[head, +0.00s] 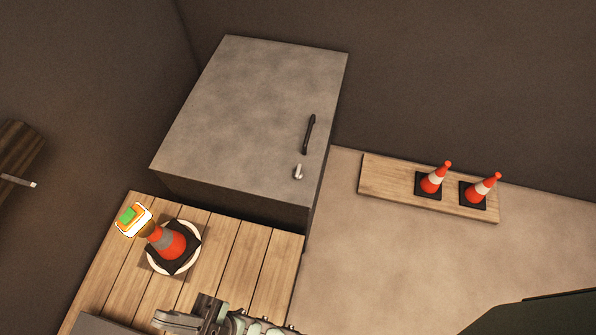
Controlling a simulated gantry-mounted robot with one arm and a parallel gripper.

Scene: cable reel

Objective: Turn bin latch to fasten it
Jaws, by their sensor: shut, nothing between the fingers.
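The bin (250,110) is a large grey box with a broad flat panel. A small silver latch (298,172) sits near the panel's lower right edge, just below a black bar handle (309,134). The latch is small here, and I cannot tell how far it is turned. My gripper (170,319) is at the bottom of the head view, over the wooden planks. It is shut and empty, well below and left of the latch and apart from it. The bottom edge of the frame cuts off part of my arm.
Planks near the bin are clear.

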